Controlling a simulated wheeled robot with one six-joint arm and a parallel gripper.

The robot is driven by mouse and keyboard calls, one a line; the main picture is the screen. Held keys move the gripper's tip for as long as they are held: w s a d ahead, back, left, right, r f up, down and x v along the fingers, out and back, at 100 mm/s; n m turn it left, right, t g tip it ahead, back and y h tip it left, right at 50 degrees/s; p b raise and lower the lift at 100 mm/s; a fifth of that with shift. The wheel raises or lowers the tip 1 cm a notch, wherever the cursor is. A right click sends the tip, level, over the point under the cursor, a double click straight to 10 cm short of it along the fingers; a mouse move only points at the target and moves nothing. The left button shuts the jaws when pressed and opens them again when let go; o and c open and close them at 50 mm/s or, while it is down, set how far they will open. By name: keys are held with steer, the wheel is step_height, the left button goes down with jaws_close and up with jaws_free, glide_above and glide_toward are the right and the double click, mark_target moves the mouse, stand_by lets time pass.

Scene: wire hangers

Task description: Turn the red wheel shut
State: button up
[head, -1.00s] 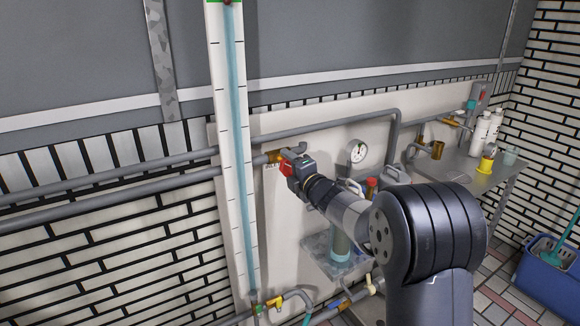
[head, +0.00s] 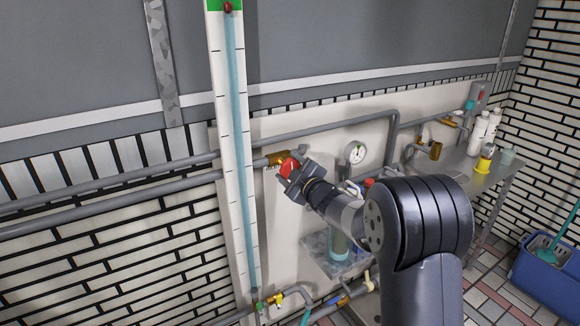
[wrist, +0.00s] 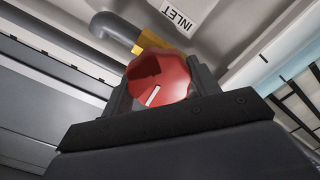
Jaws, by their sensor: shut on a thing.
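The brass body (wrist: 150,40) shows behind the wheel, near an INLET label (wrist: 180,14).
The tall gauge board (head: 238,150) with a blue tube stands close left of the wheel. A round dial (head: 355,153) and grey pipes (head: 330,123) are to the right. A metal shelf (head: 470,172) holds bottles and cups. A blue bucket (head: 550,270) stands on the floor.

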steer(key=shift+m, duration=0.6)
steer(key=o, duration=1)
steer(key=v, duration=1.1)
steer(key=shift+w+b, duration=0.1)
steer(key=shift+b, duration=0.3)
steer(key=p+x, duration=0.1)
steer(key=x, duration=1)
